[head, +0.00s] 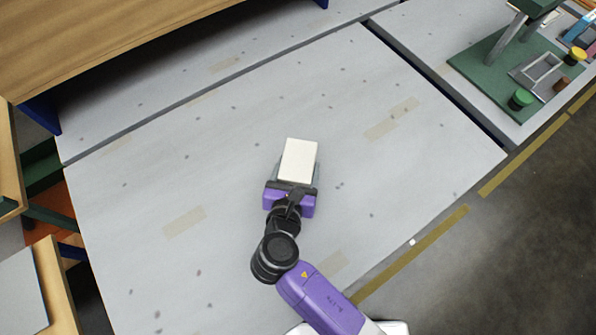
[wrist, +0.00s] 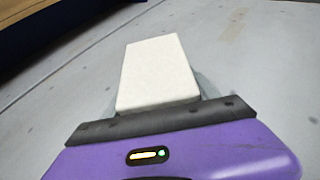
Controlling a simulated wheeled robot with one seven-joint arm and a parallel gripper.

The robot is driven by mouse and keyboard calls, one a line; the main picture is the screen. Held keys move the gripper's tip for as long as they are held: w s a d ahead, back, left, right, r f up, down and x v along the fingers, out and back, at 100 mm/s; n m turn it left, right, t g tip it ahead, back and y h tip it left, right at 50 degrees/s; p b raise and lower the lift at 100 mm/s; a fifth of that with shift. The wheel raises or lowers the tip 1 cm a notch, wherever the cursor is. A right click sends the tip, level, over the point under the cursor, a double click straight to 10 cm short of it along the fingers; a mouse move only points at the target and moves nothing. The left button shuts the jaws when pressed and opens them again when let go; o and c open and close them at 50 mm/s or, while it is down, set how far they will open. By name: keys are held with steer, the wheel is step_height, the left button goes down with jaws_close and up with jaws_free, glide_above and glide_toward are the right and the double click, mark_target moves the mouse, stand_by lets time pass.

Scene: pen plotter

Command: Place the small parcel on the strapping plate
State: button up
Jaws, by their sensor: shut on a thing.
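The small parcel, a plain off-white box (head: 299,160), is at the front of my gripper (head: 295,178), over the middle of the grey table. My gripper is shut on it. In the wrist view the parcel (wrist: 158,75) sticks out beyond the dark front edge of the purple gripper body; the fingers are mostly hidden beneath or beside it. I cannot tell the parcel's height above the table. A green base (head: 478,68) with an upright stand and a grey framed plate (head: 540,68) is at the upper right; I cannot tell for sure that this is the strapping plate.
The grey table (head: 180,150) around my gripper is clear. A dark gap (head: 435,85) separates it from the right-hand table. A green knob (head: 520,99) and a yellow knob (head: 575,56) stand near the framed plate. A wooden shelf (head: 120,35) is at the upper left.

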steer(key=shift+f, duration=1.35)
steer(key=shift+f, duration=0.15)
steer(key=o, duration=1.7)
